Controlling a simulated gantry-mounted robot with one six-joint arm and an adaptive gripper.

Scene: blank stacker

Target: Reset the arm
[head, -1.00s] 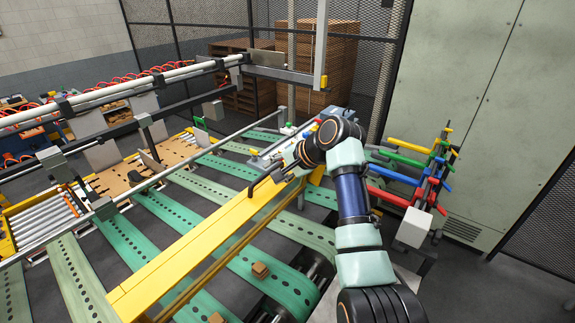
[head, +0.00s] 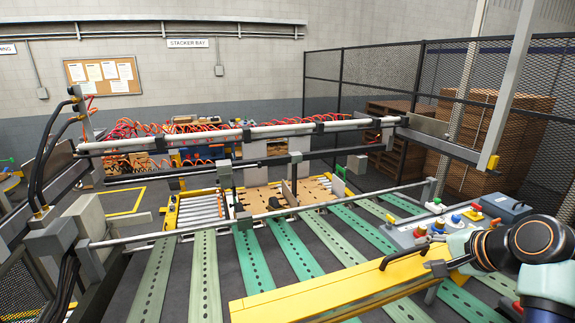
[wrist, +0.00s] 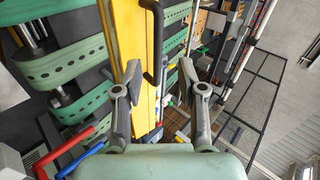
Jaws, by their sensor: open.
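My arm comes in at the right edge of the head view. My gripper (head: 437,268) is at the right end of the yellow beam (head: 320,285), close to a black handle (head: 402,257) on that beam. In the wrist view my gripper (wrist: 160,68) has its two grey fingers spread wide with nothing held. The black handle (wrist: 154,45) and the yellow beam (wrist: 142,105) show between and beyond the fingers. I cannot tell from these views how far the fingers are above the beam.
Green perforated belts (head: 260,262) run under the beam. A control box with coloured buttons (head: 422,232) stands near my arm. A grey rail (head: 270,132) crosses behind, and a mesh fence (head: 355,90) with stacked brown boards (head: 500,125) is at right. In the wrist view, coloured bars (wrist: 65,150) lie at lower left.

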